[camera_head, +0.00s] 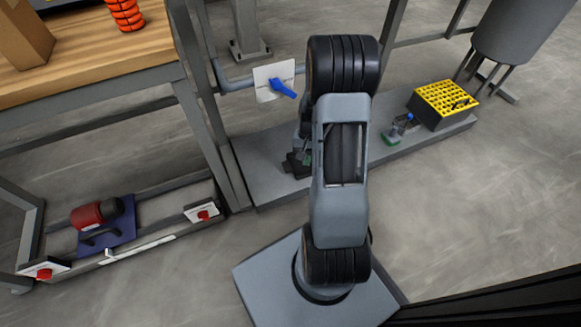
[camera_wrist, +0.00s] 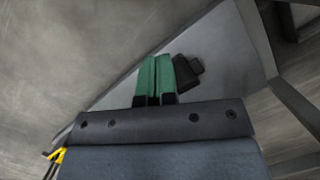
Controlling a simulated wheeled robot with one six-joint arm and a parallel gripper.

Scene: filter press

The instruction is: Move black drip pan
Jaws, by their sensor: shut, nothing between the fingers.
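My gripper (camera_wrist: 156,62) shows in the wrist view with its two green fingers side by side, shut and empty. A small black object (camera_wrist: 189,70), which may be the drip pan, lies just right of and partly behind the fingertips. I cannot tell whether they touch. It seems to be the dark shape (camera_head: 294,166) on the grey platform (camera_head: 262,160) in the head view, left of my arm. My arm hides most of the gripper there, and the pan's full outline is not visible.
A blue-handled valve (camera_head: 283,88) is on a pipe behind. A wooden-topped bench (camera_head: 100,50) stands left, with a red-and-blue unit (camera_head: 100,220) below.

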